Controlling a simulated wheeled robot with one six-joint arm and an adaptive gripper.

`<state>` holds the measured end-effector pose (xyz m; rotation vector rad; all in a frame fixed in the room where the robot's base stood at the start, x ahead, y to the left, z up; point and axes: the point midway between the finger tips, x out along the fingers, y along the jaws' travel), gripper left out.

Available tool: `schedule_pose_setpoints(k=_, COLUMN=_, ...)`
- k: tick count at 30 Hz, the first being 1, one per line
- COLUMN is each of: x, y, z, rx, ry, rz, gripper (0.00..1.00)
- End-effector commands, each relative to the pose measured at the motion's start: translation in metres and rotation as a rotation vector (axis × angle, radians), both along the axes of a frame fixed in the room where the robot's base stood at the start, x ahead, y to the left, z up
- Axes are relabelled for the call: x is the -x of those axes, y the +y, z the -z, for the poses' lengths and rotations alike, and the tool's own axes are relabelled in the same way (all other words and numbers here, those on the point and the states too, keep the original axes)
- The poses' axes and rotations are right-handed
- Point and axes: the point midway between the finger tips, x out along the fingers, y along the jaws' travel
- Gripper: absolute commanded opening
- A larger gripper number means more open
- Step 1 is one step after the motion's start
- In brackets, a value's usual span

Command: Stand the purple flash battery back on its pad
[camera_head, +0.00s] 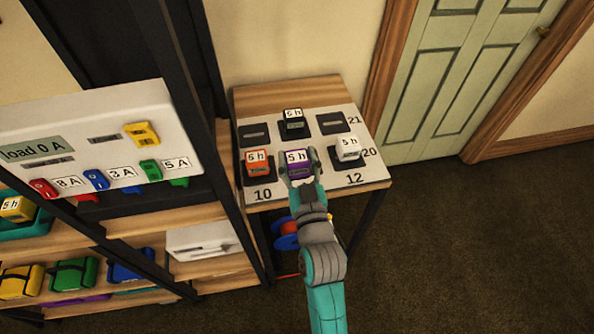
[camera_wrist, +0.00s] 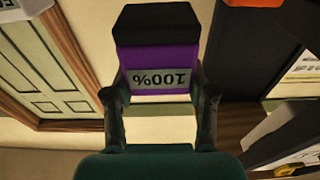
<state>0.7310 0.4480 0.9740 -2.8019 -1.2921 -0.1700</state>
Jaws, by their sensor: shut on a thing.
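The purple flash battery (camera_head: 297,169) has a white "5 h" label on top. My gripper (camera_head: 299,163) is shut on it, one finger on each side. In the head view it shows between the orange and white batteries, over the front middle of the pad board (camera_head: 314,190). In the wrist view the purple battery (camera_wrist: 158,58) shows an upside-down "100%" label and a black end between my gripper's fingers (camera_wrist: 160,97). Any pad under it is hidden, and I cannot tell whether it touches the board.
An orange battery (camera_head: 257,168) stands close on the left, a white one (camera_head: 347,150) on the right and a black one (camera_head: 293,118) behind. Two dark pads, back left (camera_head: 254,133) and back right (camera_head: 332,124), are bare. A shelf with a charger panel (camera_head: 75,125) stands left.

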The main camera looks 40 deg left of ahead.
Motion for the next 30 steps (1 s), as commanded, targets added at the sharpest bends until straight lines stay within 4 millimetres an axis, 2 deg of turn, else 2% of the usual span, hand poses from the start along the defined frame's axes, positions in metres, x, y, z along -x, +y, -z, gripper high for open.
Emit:
schedule_pose_setpoints(k=13, x=0.000, y=0.000, z=0.046, rx=-0.001, ry=0.000, rz=0.000, gripper=0.00)
schedule_pose_setpoints(k=26, x=0.000, y=0.000, z=0.051, rx=-0.003, ry=-0.001, rz=0.000, gripper=0.00)
schedule_pose_setpoints(k=27, x=0.000, y=0.000, z=0.052, rx=-0.002, ry=-0.001, rz=0.000, gripper=0.58)
schedule_pose_setpoints(k=30, x=0.000, y=0.000, z=0.052, rx=-0.002, ry=-0.001, rz=0.000, gripper=0.81)
